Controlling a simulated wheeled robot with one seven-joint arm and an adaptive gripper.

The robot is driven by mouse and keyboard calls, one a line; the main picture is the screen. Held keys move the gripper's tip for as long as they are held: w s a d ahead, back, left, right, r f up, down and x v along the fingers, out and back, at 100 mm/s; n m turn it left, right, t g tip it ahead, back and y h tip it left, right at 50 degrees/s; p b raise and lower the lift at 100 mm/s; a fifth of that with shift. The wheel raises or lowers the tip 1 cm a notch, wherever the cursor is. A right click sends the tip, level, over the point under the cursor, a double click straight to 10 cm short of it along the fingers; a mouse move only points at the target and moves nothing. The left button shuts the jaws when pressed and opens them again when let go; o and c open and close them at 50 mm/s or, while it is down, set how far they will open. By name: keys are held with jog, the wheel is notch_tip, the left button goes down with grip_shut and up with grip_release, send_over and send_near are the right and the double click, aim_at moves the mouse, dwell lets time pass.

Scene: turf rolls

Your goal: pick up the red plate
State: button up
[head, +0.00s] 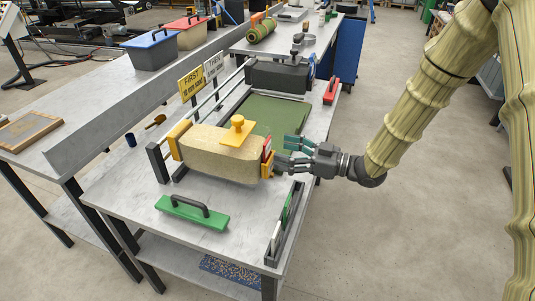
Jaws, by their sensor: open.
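A small upright red plate (267,148) shows at the right end of a long beige block (219,154), beside orange end pieces. My gripper (283,154) is at that end of the block, its fingers pointing left towards the plate. The fingers are spread, with teal parts on the upper side. They partly hide the end piece, and I cannot tell whether they touch the plate. A red bar with a black handle (331,91) lies farther back on the table's right edge.
A green bar with a black handle (192,212) lies at the table's front. A dark rack (274,246) with thin green and white plates stands along the right edge. A green turf strip (272,116) lies behind the block. Yellow and white signs stand behind left.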

aim_at(268, 148)
jog(key=x, duration=0.3)
jog(key=shift+a, duration=0.25)
jog(key=shift+c, duration=0.2)
jog(key=c, duration=1)
jog(key=shift+c, duration=0.2)
